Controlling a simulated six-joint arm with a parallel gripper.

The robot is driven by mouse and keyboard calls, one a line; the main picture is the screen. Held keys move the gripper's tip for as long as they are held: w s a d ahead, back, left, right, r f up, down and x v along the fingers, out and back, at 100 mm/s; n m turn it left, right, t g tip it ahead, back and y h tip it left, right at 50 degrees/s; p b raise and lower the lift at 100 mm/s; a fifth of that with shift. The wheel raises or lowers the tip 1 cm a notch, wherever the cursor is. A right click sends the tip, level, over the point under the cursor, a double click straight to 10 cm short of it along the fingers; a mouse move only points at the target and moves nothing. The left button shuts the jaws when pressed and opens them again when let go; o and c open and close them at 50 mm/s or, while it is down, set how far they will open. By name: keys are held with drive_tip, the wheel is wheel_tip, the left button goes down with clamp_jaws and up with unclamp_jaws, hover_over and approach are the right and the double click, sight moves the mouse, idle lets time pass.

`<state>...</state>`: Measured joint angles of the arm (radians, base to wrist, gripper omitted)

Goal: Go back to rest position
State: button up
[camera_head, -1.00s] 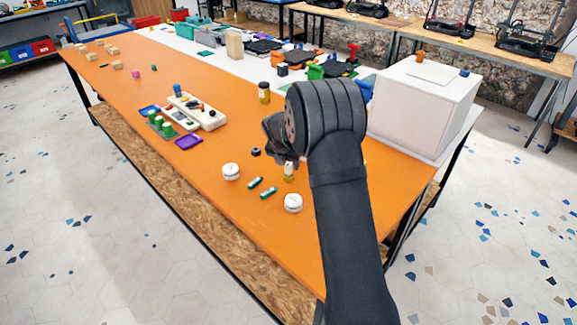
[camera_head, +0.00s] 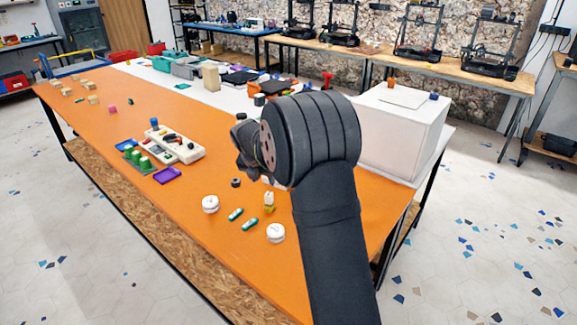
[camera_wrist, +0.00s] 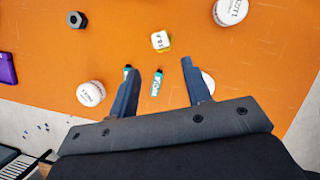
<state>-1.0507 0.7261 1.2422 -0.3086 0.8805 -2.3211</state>
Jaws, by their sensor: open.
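My arm rises from the bottom of the head view, its dark wrist over the orange table (camera_head: 95,118). In the wrist view my gripper (camera_wrist: 163,88) has its two dark fingers spread apart with nothing held between them. Below it, a teal-and-white battery (camera_wrist: 158,80) shows between the fingers on the table, apart from them. A second one (camera_wrist: 127,72) is partly hidden by the left finger. In the head view the fingers are hidden behind the wrist.
Two white round pieces (camera_head: 210,204) (camera_head: 276,233) lie near the batteries. A white box (camera_head: 400,135) stands right of my arm. A purple tray (camera_head: 167,175), a cream block holder (camera_head: 172,145) and a black nut (camera_head: 236,183) lie to the left. The table's front left stretch is clear.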

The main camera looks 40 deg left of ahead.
sight(270, 192)
drive_tip(key=x, duration=1.2)
drive_tip(key=shift+f, duration=0.15)
wheel_tip(270, 192, up, 2)
drive_tip(key=shift+r, duration=0.5)
